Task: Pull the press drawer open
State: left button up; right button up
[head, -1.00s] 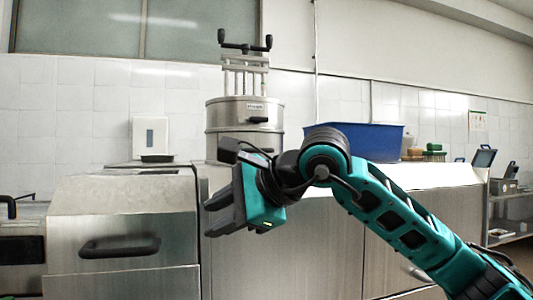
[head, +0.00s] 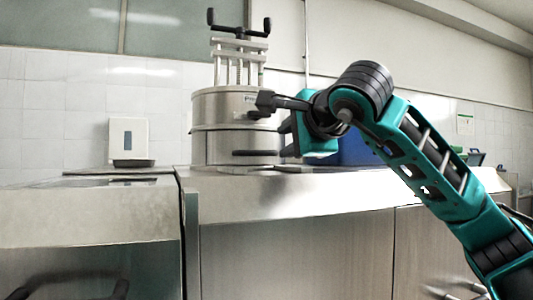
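The press (head: 225,107) is a round steel drum on the counter, with a screw frame and a black two-ended crank (head: 238,25) on top. A black handle (head: 255,153) sits low on the front of its lower section, the drawer. This section looks closed against the drum. My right gripper (head: 284,140) is just right of the press at about the height of this handle. Its dark fingers point left and look apart, with nothing between them. Whether they touch the press cannot be told. My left gripper is out of view.
The steel counter (head: 290,200) has a clear front strip. A blue bin (head: 357,150) stands behind my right arm. A white box with a dark tray (head: 130,140) stands left of the press. A lower steel unit (head: 85,210) with a black handle fills the left.

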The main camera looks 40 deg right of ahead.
aim_at(270, 153)
jog(key=p+x, duration=0.1)
jog(key=x, duration=0.9)
jog(key=shift+w+f, duration=0.2)
jog(key=shift+w, duration=0.15)
grip_shut()
